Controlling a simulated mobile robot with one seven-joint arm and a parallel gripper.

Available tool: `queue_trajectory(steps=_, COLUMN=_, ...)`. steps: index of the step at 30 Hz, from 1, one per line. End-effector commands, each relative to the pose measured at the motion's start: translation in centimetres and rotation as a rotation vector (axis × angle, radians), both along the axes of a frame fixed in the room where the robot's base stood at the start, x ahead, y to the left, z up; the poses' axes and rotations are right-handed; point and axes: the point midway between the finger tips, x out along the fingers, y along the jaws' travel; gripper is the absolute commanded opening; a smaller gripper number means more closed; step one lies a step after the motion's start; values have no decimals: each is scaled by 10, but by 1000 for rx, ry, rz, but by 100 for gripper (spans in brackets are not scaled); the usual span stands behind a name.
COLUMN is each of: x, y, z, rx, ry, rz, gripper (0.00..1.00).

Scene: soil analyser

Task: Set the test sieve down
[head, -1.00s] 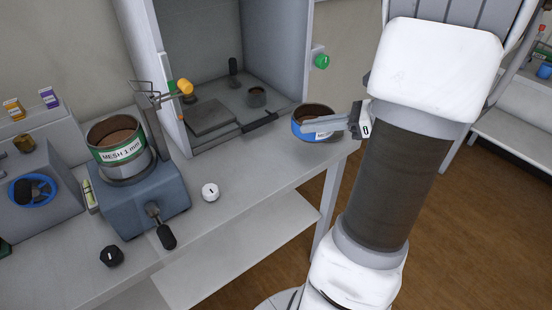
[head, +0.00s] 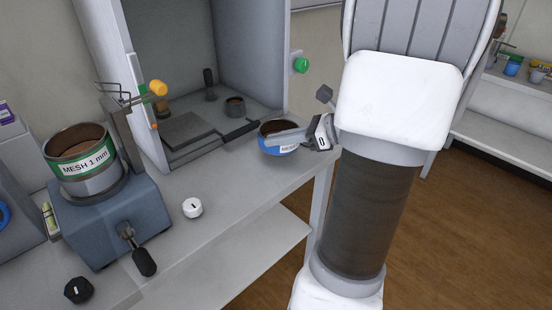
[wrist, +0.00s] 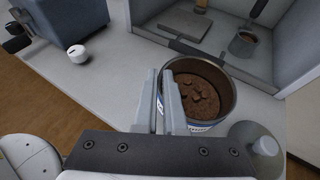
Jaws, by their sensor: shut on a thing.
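The test sieve with a blue band and white label (head: 277,150) is at the right end of the bench, in front of the open cabinet. It is upright and holds brown soil, which shows clearly in the wrist view (wrist: 200,90). My gripper (head: 285,137) reaches it from the right and is shut on its wall. In the wrist view the two fingers (wrist: 163,100) lie at the sieve's left side. I cannot tell whether its base touches the bench (head: 215,180). A second sieve, labelled MESH 1 mm in green (head: 85,165), sits on the blue-grey shaker (head: 110,215).
The open cabinet (head: 290,110) stands behind the held sieve, with a flat plate (head: 188,130) and a small cup (head: 235,105) inside. A white knob (head: 192,208) and a black knob (head: 78,290) are on the bench front. Bare bench lies left of the held sieve.

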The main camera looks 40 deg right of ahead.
Motion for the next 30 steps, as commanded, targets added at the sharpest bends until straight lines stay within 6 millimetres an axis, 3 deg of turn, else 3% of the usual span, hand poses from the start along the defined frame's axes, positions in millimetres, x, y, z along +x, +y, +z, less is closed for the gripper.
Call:
queue_trajectory(steps=5, x=6, y=1, z=-10, rx=0, ry=0, rz=-1, gripper=0)
queue_trajectory(steps=12, x=5, y=1, z=-44, rx=2, ry=1, rz=-3, gripper=0)
queue_trajectory(steps=22, x=5, y=1, z=-45, rx=0, ry=0, rz=-1, gripper=0)
queue_trajectory(steps=27, x=5, y=1, z=-45, rx=0, ry=1, rz=-1, gripper=34)
queue_trajectory(steps=30, x=5, y=1, z=-45, rx=0, ry=1, rz=-1, gripper=38)
